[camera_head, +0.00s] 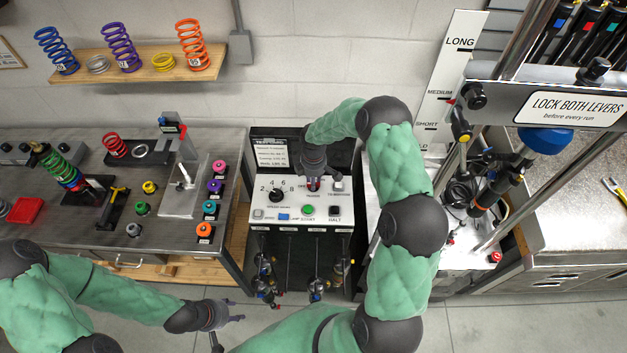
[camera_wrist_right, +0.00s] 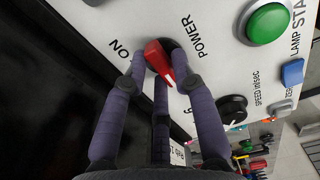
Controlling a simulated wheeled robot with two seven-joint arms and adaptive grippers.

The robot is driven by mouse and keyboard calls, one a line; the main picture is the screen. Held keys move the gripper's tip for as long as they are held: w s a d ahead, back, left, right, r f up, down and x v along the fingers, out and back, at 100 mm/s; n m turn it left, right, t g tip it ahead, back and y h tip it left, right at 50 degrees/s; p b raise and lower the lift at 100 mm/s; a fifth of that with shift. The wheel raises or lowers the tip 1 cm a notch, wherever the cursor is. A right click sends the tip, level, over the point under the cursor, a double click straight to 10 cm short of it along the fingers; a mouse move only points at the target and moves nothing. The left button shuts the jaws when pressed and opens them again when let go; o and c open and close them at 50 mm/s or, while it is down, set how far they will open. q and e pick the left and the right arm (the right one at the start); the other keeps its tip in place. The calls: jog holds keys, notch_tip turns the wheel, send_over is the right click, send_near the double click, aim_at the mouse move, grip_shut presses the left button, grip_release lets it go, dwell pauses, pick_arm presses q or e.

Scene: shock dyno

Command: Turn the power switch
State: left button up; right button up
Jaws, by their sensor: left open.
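The power switch is a red rotary knob (camera_wrist_right: 158,60) on the white control panel (camera_wrist_right: 225,65), between the printed words ON and POWER. My right gripper (camera_wrist_right: 159,62) is at the knob, with its dark purple fingers on both sides of it and a third finger below. I cannot tell whether the fingers press on the knob. In the head view my right gripper (camera_head: 313,183) points down at the top of the control panel (camera_head: 262,197) and mostly hides the switch. My left gripper (camera_head: 232,318) is open and empty, low over the floor in front of the left bench.
The panel also carries a green start button (camera_head: 308,210), a halt button (camera_head: 335,211), a blue lamp switch (camera_head: 283,217) and a black speed dial (camera_head: 275,196). A dark bench (camera_head: 60,150) with parts stands left. The dyno frame and steel bench (camera_head: 590,190) stand right.

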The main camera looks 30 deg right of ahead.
grip_shut()
jog(key=shift+f+m+b, duration=0.15)
jog(key=shift+m+b, duration=0.65)
jog(key=shift+b, duration=0.3)
jog(key=m+b, duration=0.3)
jog(key=shift+d, duration=0.1)
jog(key=m+b, duration=0.4)
jog(key=m, duration=0.2)
jog(key=shift+s+b, duration=0.15)
jog(key=shift+b, duration=0.15)
jog(key=m+b, duration=0.2)
jog(key=m, duration=0.1)
jog(key=shift+s+m+b, duration=0.15)
jog(key=shift+m+b, duration=0.8)
jog(key=shift+m, duration=1.05)
